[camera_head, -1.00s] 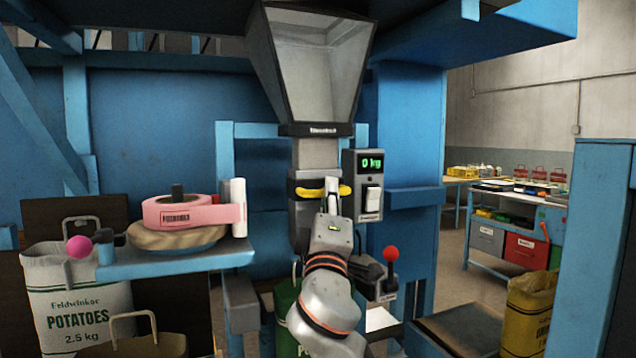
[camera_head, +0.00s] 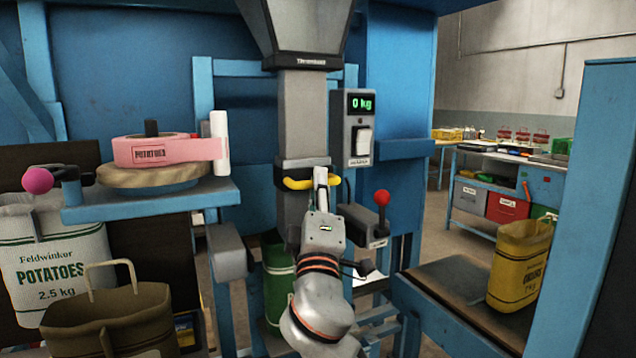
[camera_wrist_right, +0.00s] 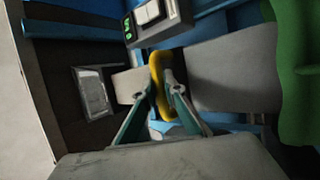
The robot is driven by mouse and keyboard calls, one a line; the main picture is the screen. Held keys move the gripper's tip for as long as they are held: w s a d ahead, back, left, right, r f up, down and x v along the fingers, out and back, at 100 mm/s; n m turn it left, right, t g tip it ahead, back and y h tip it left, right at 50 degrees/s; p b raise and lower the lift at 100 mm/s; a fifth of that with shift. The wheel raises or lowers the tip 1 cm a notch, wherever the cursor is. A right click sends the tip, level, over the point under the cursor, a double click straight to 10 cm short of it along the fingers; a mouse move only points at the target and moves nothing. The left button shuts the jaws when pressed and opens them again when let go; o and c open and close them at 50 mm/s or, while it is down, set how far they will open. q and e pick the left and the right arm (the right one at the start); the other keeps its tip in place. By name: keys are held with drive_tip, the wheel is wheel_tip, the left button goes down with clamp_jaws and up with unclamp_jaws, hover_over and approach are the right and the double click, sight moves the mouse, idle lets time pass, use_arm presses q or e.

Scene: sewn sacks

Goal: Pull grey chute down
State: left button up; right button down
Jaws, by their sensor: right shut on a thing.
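The grey chute (camera_head: 303,113) hangs below the hopper (camera_head: 308,22). A dark collar with a yellow handle (camera_head: 296,184) is around its lower part. My right gripper (camera_head: 321,178) is shut on the yellow handle, in front of the chute. In the right wrist view both fingers (camera_wrist_right: 163,88) close around the yellow handle (camera_wrist_right: 155,68), with the grey chute (camera_wrist_right: 232,72) behind. A green sack (camera_head: 277,275) stands below the chute, partly hidden by my right arm. My left gripper is not in view.
A scale display reading 0 kg (camera_head: 360,103) and a red-knobbed lever (camera_head: 382,199) are right of the chute. At left, a shelf (camera_head: 215,193) carries a pink label roll. A potato sack (camera_head: 50,258) and a yellow sack (camera_head: 519,262) stand on either side.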

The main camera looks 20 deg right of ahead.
drive_tip(key=shift+w+f, duration=0.1)
drive_tip(key=shift+f, duration=0.35)
drive_tip(key=c, duration=2.3)
unclamp_jaws()
drive_tip(key=shift+o, duration=1.1)
drive_tip(key=shift+r, duration=0.15)
drive_tip(key=shift+s+a, duration=0.1)
drive_tip(key=shift+s, duration=0.1)
drive_tip(key=v, duration=1.1)
drive_tip(key=shift+s+f, duration=0.3)
drive_tip(key=shift+a, duration=0.1)
